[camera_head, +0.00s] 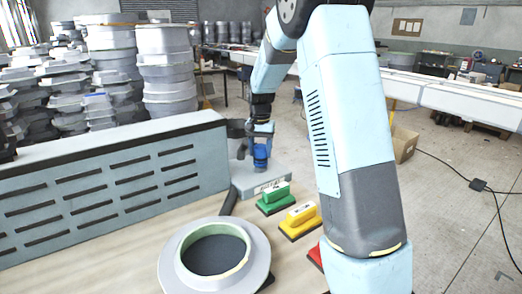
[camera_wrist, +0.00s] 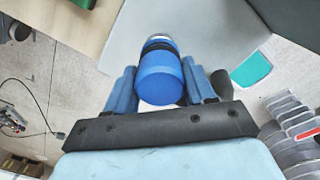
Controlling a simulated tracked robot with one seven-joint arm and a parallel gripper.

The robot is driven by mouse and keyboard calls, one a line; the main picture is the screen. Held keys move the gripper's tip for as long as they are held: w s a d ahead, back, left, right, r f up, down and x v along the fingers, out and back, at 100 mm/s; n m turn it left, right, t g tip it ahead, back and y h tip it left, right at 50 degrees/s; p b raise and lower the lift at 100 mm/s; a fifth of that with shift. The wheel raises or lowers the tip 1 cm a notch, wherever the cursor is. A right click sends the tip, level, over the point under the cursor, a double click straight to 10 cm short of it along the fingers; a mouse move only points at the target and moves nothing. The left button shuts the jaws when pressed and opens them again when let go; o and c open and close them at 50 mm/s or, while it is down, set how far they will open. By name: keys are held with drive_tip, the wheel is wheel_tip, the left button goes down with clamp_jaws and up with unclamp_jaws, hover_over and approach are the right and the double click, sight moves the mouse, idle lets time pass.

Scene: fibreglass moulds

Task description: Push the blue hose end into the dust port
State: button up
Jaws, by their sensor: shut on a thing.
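My gripper (camera_head: 258,140) is shut on the blue hose end, beside the right end of the grey slotted panel (camera_head: 110,185). In the wrist view the hose end (camera_wrist: 160,80) is a blue cylinder between my gripper's two blue fingers. A dark ring and a silvery edge show at its far end. In the head view the hose end (camera_head: 261,157) is small and stands about upright, just above or on a grey labelled box (camera_head: 272,186). I cannot make out the dust port's opening, nor tell whether the hose end touches it.
A green block (camera_head: 273,198), a yellow block (camera_head: 300,219) and a partly hidden red block (camera_head: 316,256) lie on the table. A grey ring mould (camera_head: 258,262) with a green inner wall lies in front. Stacked moulds (camera_head: 165,75) stand behind the panel. The floor at right is mostly clear.

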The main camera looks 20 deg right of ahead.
drive_tip(key=shift+f, duration=0.45)
idle(0.5)
drive_tip(key=o, duration=1.1)
wheel_tip(320, 180, up, 14)
drive_tip(key=shift+f, duration=0.2)
